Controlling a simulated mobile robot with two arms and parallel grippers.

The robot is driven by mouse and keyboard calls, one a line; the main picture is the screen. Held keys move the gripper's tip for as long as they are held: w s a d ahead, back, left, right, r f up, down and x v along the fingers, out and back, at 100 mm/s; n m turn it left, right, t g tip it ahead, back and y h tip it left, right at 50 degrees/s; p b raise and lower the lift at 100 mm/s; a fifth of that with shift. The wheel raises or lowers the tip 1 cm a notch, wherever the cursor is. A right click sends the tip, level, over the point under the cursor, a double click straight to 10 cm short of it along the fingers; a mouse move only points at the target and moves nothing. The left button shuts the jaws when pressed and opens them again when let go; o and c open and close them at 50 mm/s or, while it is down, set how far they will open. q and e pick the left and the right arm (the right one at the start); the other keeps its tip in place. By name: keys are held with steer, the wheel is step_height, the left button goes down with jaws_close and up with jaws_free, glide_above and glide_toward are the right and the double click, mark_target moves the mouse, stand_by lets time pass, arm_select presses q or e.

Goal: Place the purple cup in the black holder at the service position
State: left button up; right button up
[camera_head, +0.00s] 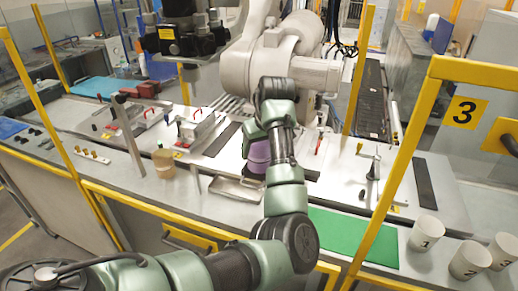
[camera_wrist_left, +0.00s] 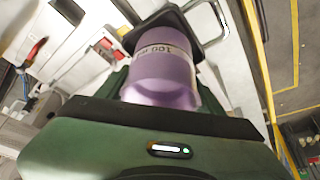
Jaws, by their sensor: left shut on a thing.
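The purple cup (camera_head: 258,157) is at the middle of the work counter in the head view, partly covered by my arm. My left gripper (camera_head: 256,138) is shut on it from above. In the left wrist view the purple cup (camera_wrist_left: 165,65), with a printed label band, sits between my green fingers. A black square-edged piece, which looks like the black holder (camera_wrist_left: 211,24), shows around the cup's far end. I cannot tell whether the cup is seated in it or just above it. The holder is not clear in the head view. My right gripper is not in view.
A metal tray (camera_head: 238,190) lies just left of the cup, and a tan jar (camera_head: 163,162) stands farther left. A green mat (camera_head: 350,236) lies to the right, near several numbered white cups (camera_head: 425,234). A large white robot arm (camera_head: 270,55) stands behind. Yellow posts (camera_head: 400,165) frame the counter.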

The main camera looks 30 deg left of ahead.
arm_select(q)
steer(key=shift+f, duration=0.55)
steer(key=shift+f, duration=0.1)
steer(key=o, duration=1.4)
steer(key=shift+c, duration=0.2)
steer(key=b+v, duration=0.4)
steer(key=v, duration=0.7)
steer(key=shift+s+d+r+b, duration=0.2)
steer(key=shift+r+b, duration=0.1)
steer(key=shift+r, duration=0.35)
steer(key=shift+f, duration=0.1)
